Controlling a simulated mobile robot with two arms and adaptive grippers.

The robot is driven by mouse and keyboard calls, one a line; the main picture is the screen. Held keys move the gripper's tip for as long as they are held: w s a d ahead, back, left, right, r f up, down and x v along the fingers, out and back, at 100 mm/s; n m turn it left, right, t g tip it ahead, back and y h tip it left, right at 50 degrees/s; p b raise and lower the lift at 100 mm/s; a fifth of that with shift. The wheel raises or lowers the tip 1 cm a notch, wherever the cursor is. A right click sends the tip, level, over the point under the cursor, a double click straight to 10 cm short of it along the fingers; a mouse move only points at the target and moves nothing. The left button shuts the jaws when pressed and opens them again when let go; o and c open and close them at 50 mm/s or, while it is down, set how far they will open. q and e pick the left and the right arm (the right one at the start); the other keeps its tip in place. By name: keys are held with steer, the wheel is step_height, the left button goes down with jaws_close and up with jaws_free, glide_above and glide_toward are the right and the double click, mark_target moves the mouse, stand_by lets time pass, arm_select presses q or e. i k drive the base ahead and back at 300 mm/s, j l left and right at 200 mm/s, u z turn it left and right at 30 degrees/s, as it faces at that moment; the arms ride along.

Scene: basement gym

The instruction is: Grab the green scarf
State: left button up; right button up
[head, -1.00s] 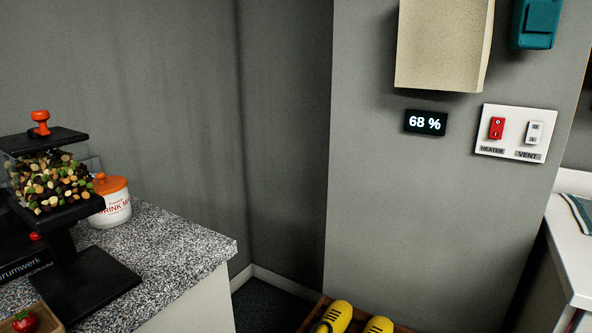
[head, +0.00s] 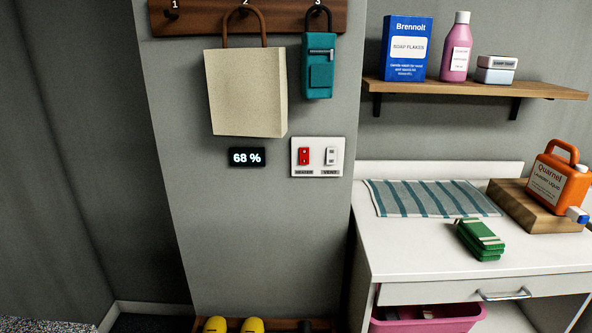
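The green scarf (head: 479,239) appears to be the folded green cloth with pale stripes at its ends. It lies on the white counter (head: 405,254), in front of a striped towel. Nothing touches it from above. Neither of my grippers shows in the head view.
A teal-striped towel (head: 428,198) lies behind the green cloth. An orange jug (head: 557,184) stands on a wooden block (head: 508,203) to the right. A shelf (head: 470,87) with several items hangs above. A pink bin (head: 425,322) sits under the drawer (head: 440,292).

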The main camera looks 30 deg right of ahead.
mark_target(480, 239)
steer(key=z, duration=2.15)
steer(key=i+j+z, duration=0.15)
steer(key=z, duration=0.15)
steer(key=i+j+z, duration=0.15)
steer(key=z, duration=0.15)
steer(key=j, duration=0.1)
